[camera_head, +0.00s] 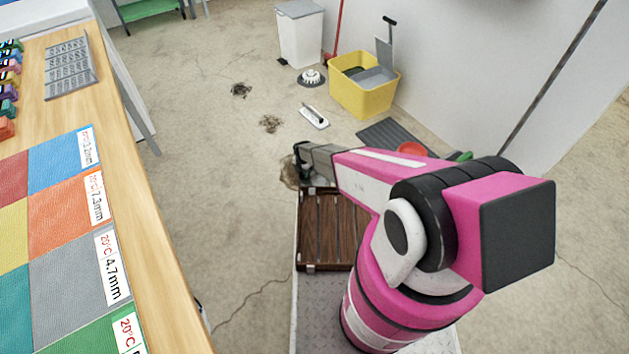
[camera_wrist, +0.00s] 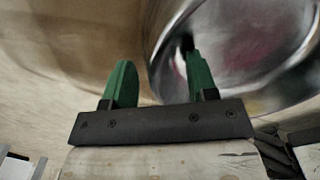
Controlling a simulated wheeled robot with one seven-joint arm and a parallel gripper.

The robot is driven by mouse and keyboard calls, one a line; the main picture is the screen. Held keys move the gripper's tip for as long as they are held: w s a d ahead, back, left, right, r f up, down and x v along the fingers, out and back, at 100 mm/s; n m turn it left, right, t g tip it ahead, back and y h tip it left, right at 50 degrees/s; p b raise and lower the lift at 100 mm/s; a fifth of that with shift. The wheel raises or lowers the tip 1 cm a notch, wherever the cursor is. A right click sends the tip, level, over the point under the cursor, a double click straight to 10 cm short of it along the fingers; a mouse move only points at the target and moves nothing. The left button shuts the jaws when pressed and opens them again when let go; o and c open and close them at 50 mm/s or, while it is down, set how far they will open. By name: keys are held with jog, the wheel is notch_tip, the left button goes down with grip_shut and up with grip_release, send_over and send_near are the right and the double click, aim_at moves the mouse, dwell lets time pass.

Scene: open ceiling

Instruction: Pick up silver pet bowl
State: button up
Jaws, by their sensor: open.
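The silver pet bowl (camera_wrist: 245,45) fills the upper right of the wrist view, shiny, with its hollow facing the camera and a curved bright rim. My gripper (camera_wrist: 158,62) is open, with two green fingers apart. The left finger is outside the bowl, over the tan floor. The right finger overlaps the bowl's hollow, so the near rim runs between the fingers. Whether either finger touches the bowl I cannot tell. In the head view, my arm reaches forward and down, and my gripper (camera_head: 300,162) is small and dark at its end. I cannot make out the bowl there.
A yellow bin (camera_head: 362,98) with grey contents and a white bin (camera_head: 300,38) stand at the back. A white-handled trowel (camera_head: 314,117) and a grey round item (camera_head: 311,78) lie on the floor. A wooden table (camera_head: 150,240) runs along the left.

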grip_shut()
jog(key=shift+r, duration=0.2)
